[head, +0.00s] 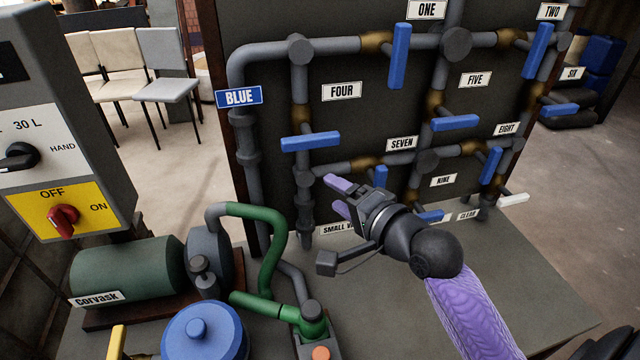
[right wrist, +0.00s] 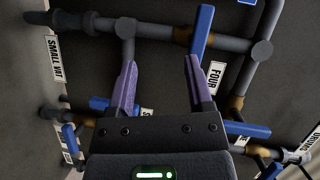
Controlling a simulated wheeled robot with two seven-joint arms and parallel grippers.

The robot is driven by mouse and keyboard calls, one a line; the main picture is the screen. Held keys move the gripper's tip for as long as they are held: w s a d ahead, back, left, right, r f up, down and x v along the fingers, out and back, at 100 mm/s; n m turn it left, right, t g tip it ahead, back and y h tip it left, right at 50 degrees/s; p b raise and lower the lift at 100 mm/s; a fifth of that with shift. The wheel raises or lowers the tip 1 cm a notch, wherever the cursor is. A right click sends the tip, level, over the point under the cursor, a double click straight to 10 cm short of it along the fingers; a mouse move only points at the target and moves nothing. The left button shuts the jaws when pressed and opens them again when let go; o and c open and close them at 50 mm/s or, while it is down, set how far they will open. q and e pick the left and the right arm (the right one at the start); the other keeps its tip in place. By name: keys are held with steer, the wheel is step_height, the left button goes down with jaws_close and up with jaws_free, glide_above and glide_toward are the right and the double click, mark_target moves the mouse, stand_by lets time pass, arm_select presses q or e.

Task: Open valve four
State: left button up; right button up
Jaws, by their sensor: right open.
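Valve four is the blue lever (head: 310,141) on the left upright pipe, below and left of the FOUR label (head: 341,91). The lever lies level, crosswise to its upright pipe. In the right wrist view the lever (right wrist: 203,28) shows just beyond one fingertip, near the FOUR label (right wrist: 217,76). My right gripper (head: 338,195), with purple fingers, is open and empty. It is below and to the right of the lever in the head view, apart from it. My left gripper is not in view.
Other blue levers surround it: valve one (head: 399,56), valve five (head: 454,122) and valve seven (head: 380,175), close to my right gripper. Grey pipes cross the dark panel. A green motor (head: 125,268), green hose and blue-lidded vessel (head: 205,335) stand left. The bench front right is clear.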

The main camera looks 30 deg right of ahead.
mark_target(315, 145)
step_height(315, 145, up, 4)
steer(key=d+m+t, duration=0.2)
steer(key=m, duration=0.1)
steer(key=w, duration=0.3)
steer(key=w+a+b, duration=0.1)
steer(key=w, duration=0.6)
steer(key=shift+w+a+b, duration=0.2)
steer(key=shift+a+b, duration=0.1)
steer(key=shift+b, duration=0.05)
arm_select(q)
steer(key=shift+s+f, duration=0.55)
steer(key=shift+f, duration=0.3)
arm_select(e)
jaws_close()
